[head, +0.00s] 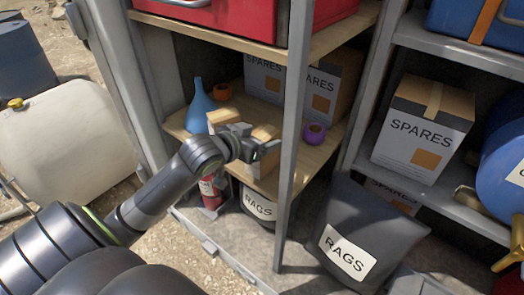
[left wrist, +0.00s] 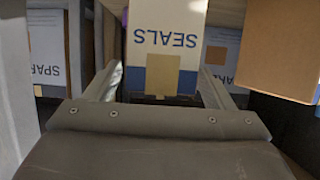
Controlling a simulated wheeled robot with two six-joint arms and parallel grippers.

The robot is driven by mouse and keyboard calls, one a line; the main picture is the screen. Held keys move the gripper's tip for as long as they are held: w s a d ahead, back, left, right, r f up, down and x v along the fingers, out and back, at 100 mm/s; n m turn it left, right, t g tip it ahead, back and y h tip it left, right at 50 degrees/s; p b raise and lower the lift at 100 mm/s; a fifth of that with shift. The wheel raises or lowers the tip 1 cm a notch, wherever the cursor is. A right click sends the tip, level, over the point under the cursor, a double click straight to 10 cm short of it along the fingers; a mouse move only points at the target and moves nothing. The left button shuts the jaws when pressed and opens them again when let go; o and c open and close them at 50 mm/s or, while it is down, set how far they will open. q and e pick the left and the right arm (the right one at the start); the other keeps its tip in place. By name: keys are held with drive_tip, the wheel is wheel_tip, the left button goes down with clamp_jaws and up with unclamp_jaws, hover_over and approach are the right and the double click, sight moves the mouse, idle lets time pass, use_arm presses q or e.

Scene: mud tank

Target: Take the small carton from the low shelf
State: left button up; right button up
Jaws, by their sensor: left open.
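The small carton marked SEALS (left wrist: 165,40) shows in the left wrist view, pale with a tan tape patch and a blue band, its lettering upside down. In the head view the carton (head: 266,132) stands on the low wooden shelf (head: 328,148), partly hidden by my gripper. My left gripper (head: 257,150) is open right at the carton's front. In the left wrist view its fingers (left wrist: 158,88) reach along either side of the carton's near end. I cannot tell whether they touch it. My right gripper is not in view.
A plain brown carton (head: 221,117) stands close beside the gripper. A blue funnel (head: 200,106), orange tape (head: 222,91), purple tape (head: 314,134) and SPARES boxes (head: 335,80) share the shelf. A grey post (head: 294,110) rises just right. A red extinguisher (head: 210,194) stands below.

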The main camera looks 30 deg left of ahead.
use_arm(q)
drive_tip(key=shift+x, duration=0.75)
drive_tip(key=shift+c, duration=0.3)
drive_tip(key=c, duration=1.4)
